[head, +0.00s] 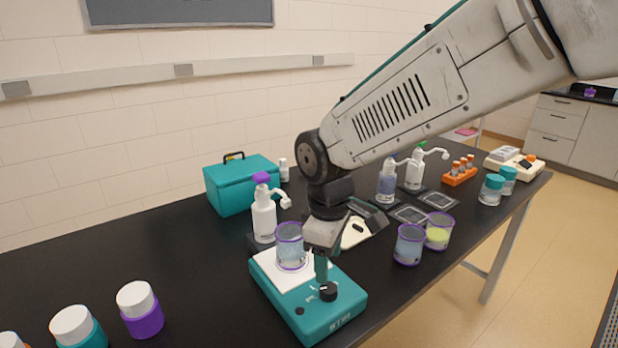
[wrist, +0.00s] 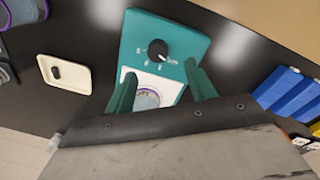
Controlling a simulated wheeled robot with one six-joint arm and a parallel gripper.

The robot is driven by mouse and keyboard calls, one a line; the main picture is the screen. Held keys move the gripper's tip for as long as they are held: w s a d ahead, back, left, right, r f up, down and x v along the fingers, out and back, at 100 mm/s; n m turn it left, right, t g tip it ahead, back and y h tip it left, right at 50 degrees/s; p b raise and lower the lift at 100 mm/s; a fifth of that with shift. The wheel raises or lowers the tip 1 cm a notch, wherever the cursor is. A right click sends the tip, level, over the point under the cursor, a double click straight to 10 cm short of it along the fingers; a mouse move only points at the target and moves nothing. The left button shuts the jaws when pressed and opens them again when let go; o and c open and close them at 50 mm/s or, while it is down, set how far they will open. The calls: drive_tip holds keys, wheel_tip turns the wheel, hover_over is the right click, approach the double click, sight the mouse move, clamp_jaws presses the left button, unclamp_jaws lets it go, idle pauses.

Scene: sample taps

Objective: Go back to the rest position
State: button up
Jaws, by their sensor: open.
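My gripper (head: 320,268) is open at the teal stirrer (head: 318,312), low over its front part, close to the right of a purple-rimmed beaker (head: 290,247). The beaker stands upright on the stirrer's white top plate and holds pale bluish liquid. In the wrist view, the two teal fingers of my gripper (wrist: 161,82) are spread apart over the stirrer (wrist: 140,38). Part of the beaker (wrist: 148,97) shows between them; the gripper body hides the rest. I cannot tell whether the fingers touch anything.
A white pump bottle (head: 264,218) stands close behind the beaker. Two purple-rimmed beakers, one bluish (head: 408,245) and one yellowish (head: 438,234), stand to the right. A teal box (head: 240,187) stands behind. Capped jars (head: 140,310) stand at front left; the black table between is clear.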

drive_tip(key=s+d+r+m, duration=0.3)
drive_tip(key=s+d+m, duration=0.3)
drive_tip(key=s+d, duration=0.3)
drive_tip(key=s+d+r+m+t, duration=0.1)
drive_tip(key=s+d+r+m, duration=0.3)
drive_tip(key=s+d+m, duration=0.3)
drive_tip(key=s+d, duration=0.3)
drive_tip(key=d, duration=0.2)
drive_tip(key=shift+d+r, duration=0.25)
drive_tip(key=shift+r, duration=0.05)
drive_tip(key=shift+s, duration=0.1)
